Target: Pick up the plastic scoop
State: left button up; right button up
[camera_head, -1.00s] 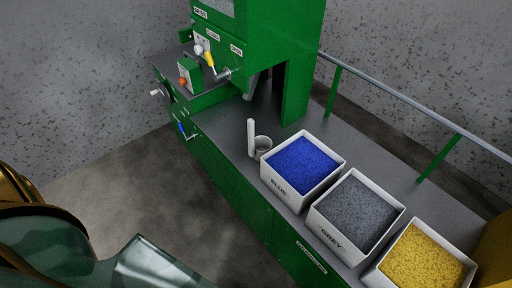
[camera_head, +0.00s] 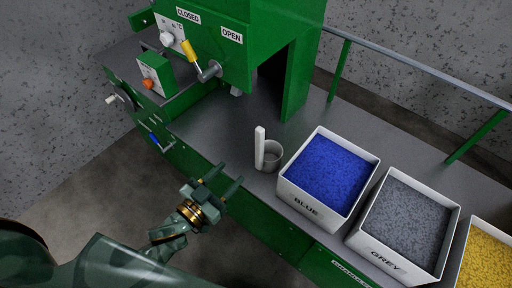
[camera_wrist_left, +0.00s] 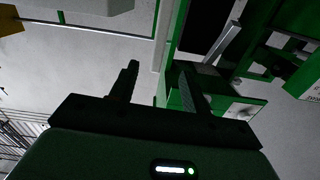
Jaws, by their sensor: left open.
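The plastic scoop (camera_head: 272,156) is a small light-grey cup with a white upright handle on its left side. It stands on the dark worktop, left of the blue bin. My left gripper (camera_head: 229,177) is in front of the worktop edge, to the lower left of the scoop and apart from it. Its two fingers are spread with nothing between them. In the left wrist view the open fingers (camera_wrist_left: 157,88) also show empty, and I cannot make out the scoop there. My right gripper is in neither view.
White bins of blue (camera_head: 326,172), grey (camera_head: 408,222) and yellow (camera_head: 488,262) granules stand in a row right of the scoop. A green machine (camera_head: 262,40) with a yellow-handled lever (camera_head: 190,50) rises behind. A rail (camera_head: 420,68) runs along the back. The worktop left of the scoop is clear.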

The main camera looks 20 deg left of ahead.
aim_at(258, 147)
pick_arm(q)
jog(key=b+x, duration=0.1)
jog(key=x, duration=0.9)
jog(key=shift+w+d+f+b, duration=0.1)
jog(key=shift+d+b, duration=0.2)
jog(key=shift+b, duration=0.05)
jog(key=b+x, duration=0.1)
jog(key=x, duration=0.5)
jog(key=shift+r, duration=0.4)
jog(key=shift+a, duration=0.15)
grip_shut()
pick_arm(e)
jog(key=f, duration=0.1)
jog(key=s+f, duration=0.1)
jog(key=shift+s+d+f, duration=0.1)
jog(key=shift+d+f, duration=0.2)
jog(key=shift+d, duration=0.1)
